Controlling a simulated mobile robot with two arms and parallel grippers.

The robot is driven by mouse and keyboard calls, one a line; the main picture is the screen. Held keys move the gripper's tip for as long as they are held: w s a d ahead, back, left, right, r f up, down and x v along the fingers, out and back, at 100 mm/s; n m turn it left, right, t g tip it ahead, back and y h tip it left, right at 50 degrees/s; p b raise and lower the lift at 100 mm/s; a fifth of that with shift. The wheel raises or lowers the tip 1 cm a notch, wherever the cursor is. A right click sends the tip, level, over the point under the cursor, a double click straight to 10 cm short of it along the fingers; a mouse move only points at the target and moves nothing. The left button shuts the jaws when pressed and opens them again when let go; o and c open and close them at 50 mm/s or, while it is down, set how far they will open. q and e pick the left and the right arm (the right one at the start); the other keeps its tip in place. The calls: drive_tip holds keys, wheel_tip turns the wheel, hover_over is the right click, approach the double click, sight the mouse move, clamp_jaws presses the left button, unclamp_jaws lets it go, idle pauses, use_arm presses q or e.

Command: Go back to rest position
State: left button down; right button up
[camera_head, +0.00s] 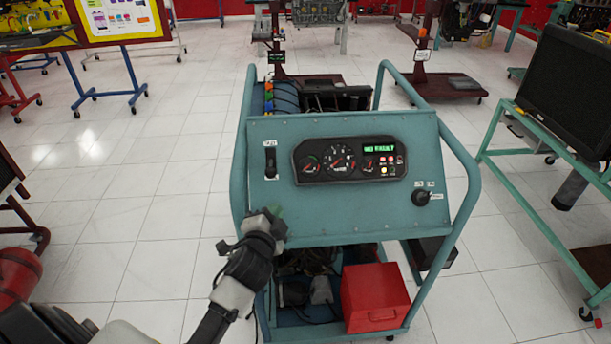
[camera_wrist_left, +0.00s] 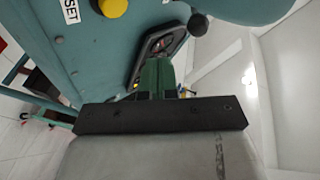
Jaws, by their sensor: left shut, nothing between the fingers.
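My left gripper (camera_head: 272,213) is in front of the lower left of the teal control panel (camera_head: 225,150) of an engine trainer. It is shut and empty. In the left wrist view its green fingers (camera_wrist_left: 155,77) are together, with the panel face beyond them. The panel carries a gauge cluster (camera_head: 349,161) with a lit green display, a black switch (camera_head: 270,162) at the left and a key switch (camera_head: 422,197) at the lower right. The wrist view also shows a yellow knob (camera_wrist_left: 113,7). I cannot tell whether the fingers touch the panel. My right gripper is not in view.
A red box (camera_head: 374,297) sits on the trainer's lower shelf. A teal stand with a black screen (camera_head: 570,85) is at the right. A blue-legged board (camera_head: 120,22) stands at the back left. White tiled floor (camera_head: 145,215) is clear left of the trainer.

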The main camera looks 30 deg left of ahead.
use_arm(q)
drive_tip(key=s+d+f+n+g+h, duration=0.15)
drive_tip(key=s+d+g, duration=0.25)
drive_tip(key=s, duration=0.5)
drive_tip(key=s+d+f+n+g+h, duration=0.1)
drive_tip(key=s+d+f+n+g, duration=0.3)
drive_tip(key=s, duration=0.5)
drive_tip(key=s+d+f+n+g+h, duration=0.1)
drive_tip(key=s+d+n+g+h, duration=0.15)
drive_tip(key=s+g, duration=0.4)
drive_tip(key=s+f, duration=0.3)
drive_tip(key=f, duration=2.5)
drive_tip(key=s+a+f+m, duration=0.1)
drive_tip(key=s+a+f, duration=0.1)
drive_tip(key=s+f, duration=1.2)
drive_tip(key=shift+s+a+f+g+y, duration=0.35)
drive_tip(key=shift+s+a+g+y, duration=0.1)
drive_tip(key=shift+s, duration=0.5)
